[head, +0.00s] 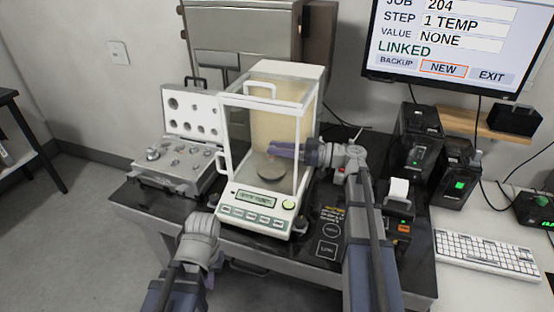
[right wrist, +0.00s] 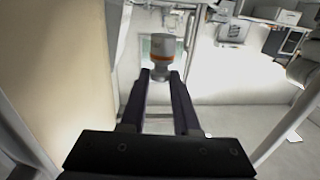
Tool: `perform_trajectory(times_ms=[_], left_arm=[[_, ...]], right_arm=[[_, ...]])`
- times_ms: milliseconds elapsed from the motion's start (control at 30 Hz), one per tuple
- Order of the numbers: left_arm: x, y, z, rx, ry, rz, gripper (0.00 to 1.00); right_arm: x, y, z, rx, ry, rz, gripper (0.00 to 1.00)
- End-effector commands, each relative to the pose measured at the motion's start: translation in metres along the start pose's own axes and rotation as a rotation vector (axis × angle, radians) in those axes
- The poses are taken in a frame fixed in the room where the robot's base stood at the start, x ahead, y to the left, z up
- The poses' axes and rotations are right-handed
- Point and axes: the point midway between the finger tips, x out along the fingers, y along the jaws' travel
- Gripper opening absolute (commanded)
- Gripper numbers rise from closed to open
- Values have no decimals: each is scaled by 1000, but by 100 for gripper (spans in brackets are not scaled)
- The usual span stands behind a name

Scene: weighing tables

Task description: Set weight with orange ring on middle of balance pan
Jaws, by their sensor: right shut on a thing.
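The weight with the orange ring (right wrist: 161,50) is a pale metal cylinder in the right wrist view, its narrow end between the fingertips of my right gripper (right wrist: 160,79). My right gripper (head: 275,150) is shut on it and reaches through the right side of the balance (head: 229,118) into its glass chamber. The round balance pan (head: 271,173) lies just below the fingertips in the head view. I cannot make out the weight clearly there, nor whether it touches the pan. My left gripper (head: 200,228) is in front of the balance, low in the picture; its jaws do not show clearly.
An open weight case (head: 177,178) with several weights stands left of the balance, its lid (head: 191,102) raised. The dark table (head: 257,250) also holds a small printer (head: 398,203) at the right. A keyboard (head: 487,255) and a monitor (head: 447,40) are further right.

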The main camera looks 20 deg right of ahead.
Motion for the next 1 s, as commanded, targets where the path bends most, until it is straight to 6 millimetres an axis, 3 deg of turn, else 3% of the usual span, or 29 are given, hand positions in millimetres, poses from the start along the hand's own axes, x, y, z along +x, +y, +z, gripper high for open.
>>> perform_trajectory(times_ms=[33, 200, 667, 700, 933, 1000], left_arm=[[12, 1, -1, 0, 0, 0, 0], [32, 3, -2, 0, 0, 0, 0], [36, 3, -2, 0, 0, 0, 0], [34, 3, -2, 0, 0, 0, 0], [34, 3, -2, 0, 0, 0, 0], [34, 3, -2, 0, 0, 0, 0]], right_arm=[[0, 0, 12, 0, 1, 0, 0], [0, 0, 32, 0, 1, 0, 0], [4, 0, 36, 0, 0, 1, 0], [4, 0, 34, 0, -1, 1, 34], [4, 0, 34, 0, -1, 1, 60], [4, 0, 34, 0, -1, 1, 60]])
